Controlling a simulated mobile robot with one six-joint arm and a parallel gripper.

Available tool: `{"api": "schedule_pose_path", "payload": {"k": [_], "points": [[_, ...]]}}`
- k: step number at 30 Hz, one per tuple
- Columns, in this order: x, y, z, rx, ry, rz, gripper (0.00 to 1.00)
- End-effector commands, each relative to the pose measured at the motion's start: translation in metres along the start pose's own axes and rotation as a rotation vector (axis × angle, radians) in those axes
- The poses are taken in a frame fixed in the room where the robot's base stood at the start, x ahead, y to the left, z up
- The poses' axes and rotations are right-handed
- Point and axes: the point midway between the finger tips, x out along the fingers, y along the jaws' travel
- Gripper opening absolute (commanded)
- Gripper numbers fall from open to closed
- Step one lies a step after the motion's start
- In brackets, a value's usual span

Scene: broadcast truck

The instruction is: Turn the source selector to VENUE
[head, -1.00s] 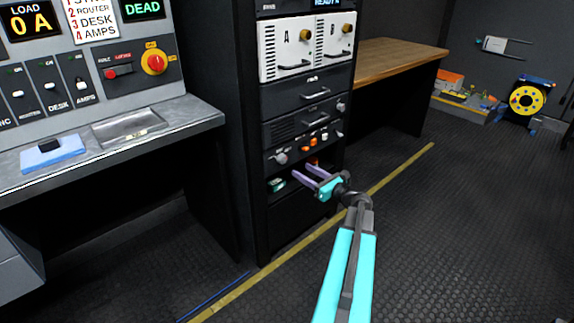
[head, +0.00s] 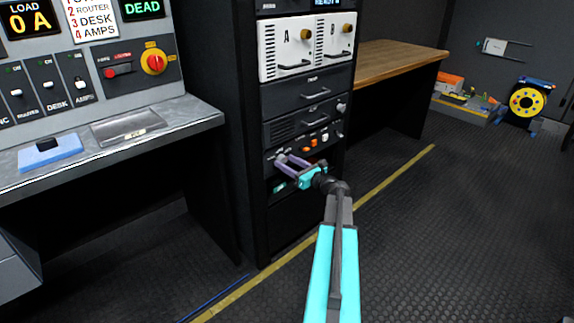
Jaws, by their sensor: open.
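A black rack panel (head: 268,167) low in the equipment rack carries a small grey knob at its left, which looks like the source selector. The knob is mostly hidden by my gripper now, and its lettering is too small to read. My gripper (head: 281,158) is open, with its two purple fingers pointing left at the panel, around or just in front of the knob. I cannot tell whether the fingers touch it.
White units with brass knobs (head: 306,46) are higher in the rack. A grey console (head: 200,112) stands left, a wooden bench (head: 400,55) right. The floor (head: 450,230) at right is clear.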

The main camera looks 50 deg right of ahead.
Motion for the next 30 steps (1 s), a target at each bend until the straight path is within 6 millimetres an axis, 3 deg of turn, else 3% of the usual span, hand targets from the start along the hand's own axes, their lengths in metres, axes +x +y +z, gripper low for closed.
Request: {"api": "schedule_pose_path", "payload": {"k": [3, 10, 11, 20, 30], "points": [[0.000, 0.000, 0.000, 0.000, 0.000, 0.000, 0.47], [0.000, 0.000, 0.000, 0.000, 0.000, 0.000, 0.08], [-0.001, 0.013, 0.000, 0.001, 0.001, 0.004, 0.07], [0.001, 0.002, -0.001, -0.026, 0.002, 0.005, 0.07], [0.001, 0.002, -0.002, -0.191, 0.010, 0.005, 0.07]]}}
